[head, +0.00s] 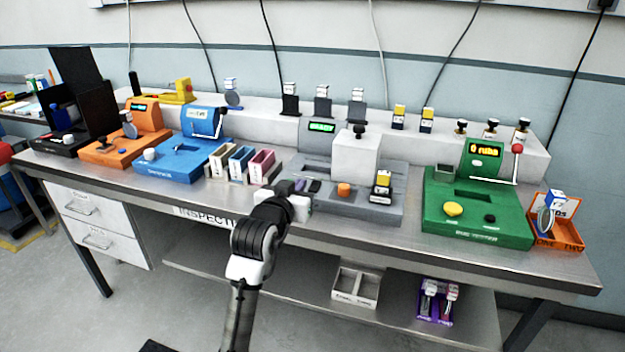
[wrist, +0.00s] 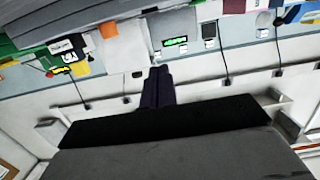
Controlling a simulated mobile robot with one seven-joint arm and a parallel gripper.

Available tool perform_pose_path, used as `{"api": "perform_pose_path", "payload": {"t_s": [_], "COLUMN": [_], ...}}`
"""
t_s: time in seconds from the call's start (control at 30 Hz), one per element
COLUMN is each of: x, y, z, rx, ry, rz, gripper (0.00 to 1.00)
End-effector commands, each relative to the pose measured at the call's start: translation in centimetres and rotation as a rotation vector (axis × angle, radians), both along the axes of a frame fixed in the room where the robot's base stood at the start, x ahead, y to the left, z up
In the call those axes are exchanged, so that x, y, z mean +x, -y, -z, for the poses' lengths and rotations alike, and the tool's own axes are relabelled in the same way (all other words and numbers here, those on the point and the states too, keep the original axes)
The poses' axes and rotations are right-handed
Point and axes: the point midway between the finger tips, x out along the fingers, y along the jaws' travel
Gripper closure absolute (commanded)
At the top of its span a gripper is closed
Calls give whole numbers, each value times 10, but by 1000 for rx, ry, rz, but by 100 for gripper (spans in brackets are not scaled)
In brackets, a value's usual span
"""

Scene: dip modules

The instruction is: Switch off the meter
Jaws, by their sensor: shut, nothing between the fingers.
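Several bench machines have displays, and none is legibly marked as the meter. The grey machine (head: 317,134) at the centre has a lit green display, a white block with a black knob (head: 360,132), an orange button (head: 344,190) and a yellow-topped module (head: 382,184). The green machine (head: 475,226) shows yellow text and has a red-knobbed lever (head: 517,150), a yellow button and a black knob. The blue machine (head: 180,160) and orange machine (head: 125,148) stand at left. My gripper (head: 305,188) is shut and empty by the grey machine's left front. Its fingers (wrist: 158,88) show in the wrist view.
Coloured bins (head: 240,163) stand just left of my gripper. An orange tray (head: 560,235) is at the bench's right end. Small modules line the back ledge (head: 260,120). A white tray and a purple holder are on the lower shelf (head: 320,310).

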Motion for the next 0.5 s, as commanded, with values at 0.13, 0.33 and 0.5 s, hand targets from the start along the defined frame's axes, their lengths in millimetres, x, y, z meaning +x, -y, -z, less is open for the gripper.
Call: {"api": "perform_pose_path", "payload": {"t_s": [0.13,0.33,0.5], "x": [0,7,32], "y": [0,2,10], "z": [-1,-1,0], "rx": [-1,0,1], "ry": [2,1,0], "rz": [-1,0,0], "gripper": [100,100,100]}}
